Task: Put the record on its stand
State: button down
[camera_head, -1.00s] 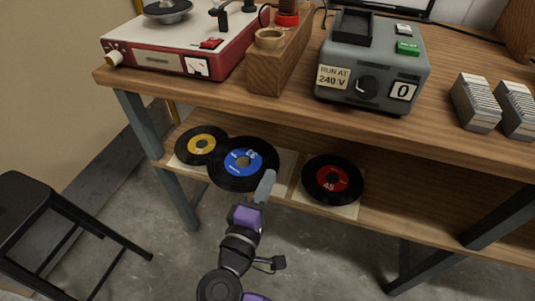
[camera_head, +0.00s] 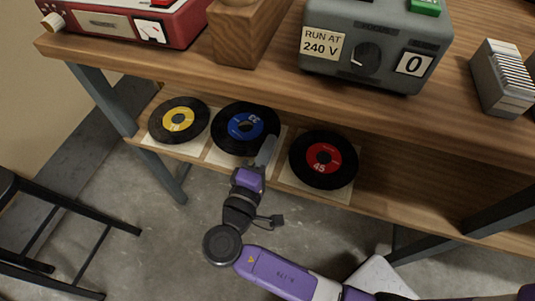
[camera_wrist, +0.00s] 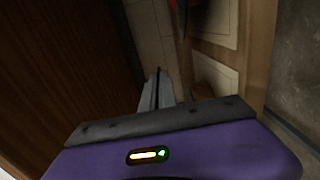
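The blue-labelled record (camera_head: 225,125) is above the middle paper sleeve on the lower shelf; the gap below it is hard to judge. My gripper (camera_head: 265,150) overlaps its lower right rim and appears shut on it. In the wrist view the fingers (camera_wrist: 157,90) are close together, and the disc cannot be made out there. A yellow-labelled record (camera_head: 178,120) lies on a sleeve to the left, and a red-labelled record (camera_head: 323,160) lies on a sleeve to the right. I cannot identify a stand.
The wooden table top (camera_head: 270,75) overhangs the shelf. A black stool (camera_head: 60,225) stands at left. Shelf room is free right of the red-labelled record.

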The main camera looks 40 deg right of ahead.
jog(key=shift+f+b, duration=0.7)
jog(key=shift+f, duration=1.2)
jog(key=shift+f, duration=0.1)
jog(key=shift+f, duration=0.15)
jog(key=c, duration=1.7)
grip_release()
jog(key=shift+r, duration=0.35)
jog(key=p+v, duration=0.2)
jog(key=v, duration=1)
jog(key=shift+f, duration=0.15)
